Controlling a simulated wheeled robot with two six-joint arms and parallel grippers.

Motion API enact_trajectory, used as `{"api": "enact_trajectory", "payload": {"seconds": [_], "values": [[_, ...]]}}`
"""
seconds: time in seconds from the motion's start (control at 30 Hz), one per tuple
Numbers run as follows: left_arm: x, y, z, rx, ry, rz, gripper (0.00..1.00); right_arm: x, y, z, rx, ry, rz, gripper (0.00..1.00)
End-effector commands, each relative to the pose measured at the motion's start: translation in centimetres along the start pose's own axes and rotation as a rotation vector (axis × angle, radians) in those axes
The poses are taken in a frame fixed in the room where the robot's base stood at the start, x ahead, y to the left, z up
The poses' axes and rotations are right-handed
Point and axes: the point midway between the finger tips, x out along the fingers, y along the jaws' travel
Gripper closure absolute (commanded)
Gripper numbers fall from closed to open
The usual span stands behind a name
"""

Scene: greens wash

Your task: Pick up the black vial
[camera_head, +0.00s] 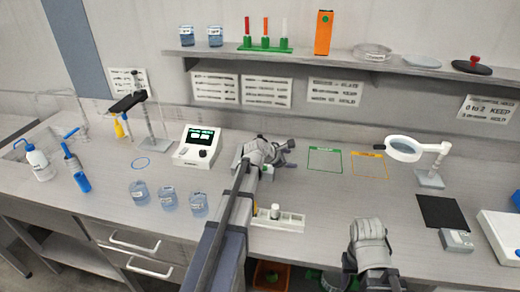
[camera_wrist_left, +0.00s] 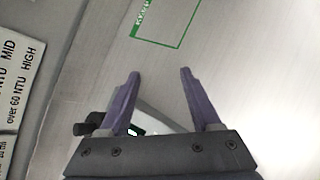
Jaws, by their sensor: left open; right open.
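My left gripper (camera_head: 288,155) is open and hangs over the middle of the counter; its purple fingers (camera_wrist_left: 157,80) stand apart with nothing gripped between them. In the left wrist view a small black cylindrical thing (camera_wrist_left: 92,126) lies beside and partly behind the left finger. It may be the black vial, but I cannot tell for sure. A pale, partly hidden object (camera_wrist_left: 155,120) shows low between the fingers. My right gripper (camera_head: 368,285) is at the front edge of the counter, with its fingers mostly hidden. No other clearly black vial shows.
A white rack (camera_head: 292,222) with a pale-capped vial (camera_head: 275,211) stands near the front edge. A meter (camera_head: 197,147) is left of my left gripper, with several beakers (camera_head: 168,199) in front. A green outline (camera_head: 325,160) is empty. A magnifier lamp (camera_head: 404,149) stands right.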

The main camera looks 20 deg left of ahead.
Motion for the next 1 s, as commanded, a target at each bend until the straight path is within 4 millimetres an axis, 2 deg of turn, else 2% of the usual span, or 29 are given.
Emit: {"api": "enact_trajectory", "payload": {"seconds": [0.03,0.1,0.2,0.3,0.4,0.57,0.83,1.0], "values": [[0.4,3.6,-2.0,-0.159,-0.022,0.073,0.36,0.9,-0.1,-0.1,0.000,0.000,0.000,0.50],[-0.1,7.3,-3.8,-0.352,-0.061,0.154,0.36,1.3,-0.1,-0.1,0.000,0.000,0.000,0.50],[-1.0,11.1,-5.9,-0.555,-0.113,0.238,0.36,1.7,-0.2,-0.1,0.000,0.000,0.000,0.50],[-1.8,13.3,-7.3,-0.681,-0.150,0.288,0.36,1.9,-0.2,-0.1,0.000,0.000,0.000,0.50],[-2.2,14.4,-7.9,-0.743,-0.171,0.312,0.36,1.9,-0.2,-0.1,0.000,0.000,0.000,0.50],[-2.3,14.7,-8.1,-0.762,-0.177,0.317,0.36,1.9,-0.2,-0.1,0.000,0.000,0.000,0.50],[0.2,15.4,-8.2,-0.757,-0.175,0.315,0.36,3.1,-0.3,-0.2,0.000,0.000,0.000,0.50],[0.3,15.4,-8.1,-0.757,-0.175,0.315,0.36,3.2,-0.3,-0.2,0.000,0.000,0.000,0.50]]}}
